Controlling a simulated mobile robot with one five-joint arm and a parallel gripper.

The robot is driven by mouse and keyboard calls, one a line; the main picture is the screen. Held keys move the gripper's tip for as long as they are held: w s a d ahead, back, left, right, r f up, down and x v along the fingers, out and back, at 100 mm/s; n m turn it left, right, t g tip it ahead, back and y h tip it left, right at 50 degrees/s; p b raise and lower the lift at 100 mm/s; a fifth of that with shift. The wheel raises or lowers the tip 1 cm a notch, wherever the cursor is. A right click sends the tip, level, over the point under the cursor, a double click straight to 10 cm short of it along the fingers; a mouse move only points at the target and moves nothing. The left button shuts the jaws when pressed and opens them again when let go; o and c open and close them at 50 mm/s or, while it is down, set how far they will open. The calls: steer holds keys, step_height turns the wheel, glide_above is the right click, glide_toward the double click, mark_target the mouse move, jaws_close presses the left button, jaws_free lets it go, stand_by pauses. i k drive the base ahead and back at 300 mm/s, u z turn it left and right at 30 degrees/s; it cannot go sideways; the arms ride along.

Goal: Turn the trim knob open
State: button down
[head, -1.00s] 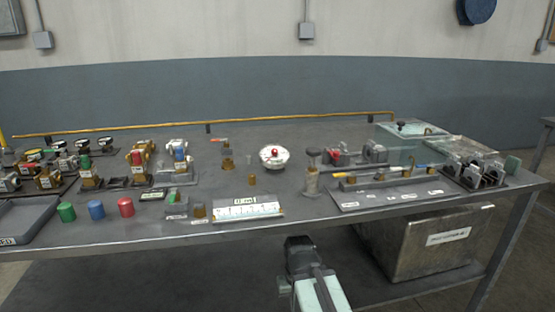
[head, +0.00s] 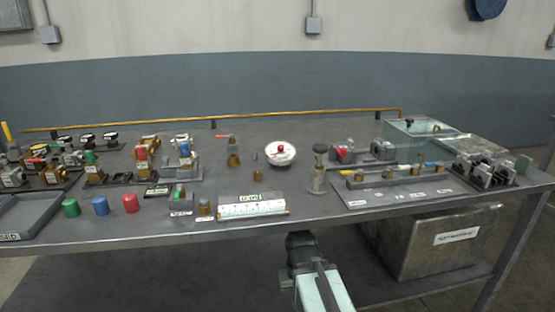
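No knob in view carries a readable trim label. A black-topped knob on a grey post (head: 318,172) stands near the middle of the table. I cannot tell which of these, if either, is the trim knob. My gripper (head: 300,240) is at the dark end of my arm, low in the middle by the table's front edge, apart from both. Its fingers are too dark and small to make out.
A scale plate (head: 252,206) lies near the front edge, with green, blue and red caps (head: 130,203) to its left. A panel (head: 395,194) with valves is at right. Brass valves crowd the left. A metal bin (head: 430,250) stands below the tabletop.

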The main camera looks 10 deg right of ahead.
mark_target(258, 173)
steer(key=u, duration=0.05)
steer(key=k, duration=1.25)
steer(key=u, duration=0.35)
steer(key=i, duration=0.55)
steer(key=u, duration=0.5)
steer(key=i, duration=1.65)
steer(key=z, duration=0.4)
steer(key=k, duration=1.5)
